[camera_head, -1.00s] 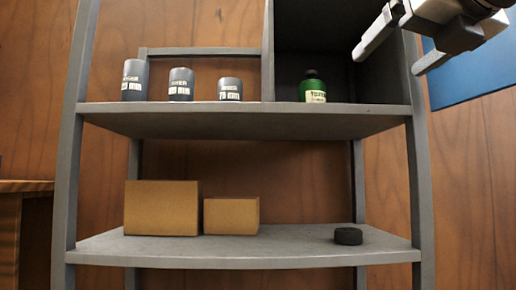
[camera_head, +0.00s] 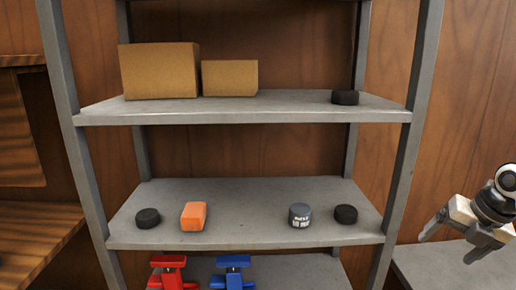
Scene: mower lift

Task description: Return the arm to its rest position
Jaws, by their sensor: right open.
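My right gripper (camera_head: 447,240) is at the lower right of the head view, to the right of the shelf rack's right post. Its two fingers are apart with nothing between them, and they point left and down. It touches nothing that I can see. The grey metal shelf rack (camera_head: 255,118) stands in the middle. My left gripper does not show.
The upper visible shelf holds two cardboard boxes (camera_head: 159,71) and a black puck (camera_head: 345,97). The shelf below holds black pucks (camera_head: 147,218), an orange block (camera_head: 194,216) and a grey can (camera_head: 300,215). Red (camera_head: 172,272) and blue (camera_head: 233,272) clamp-like tools sit lower. A grey surface (camera_head: 430,266) lies below the gripper.

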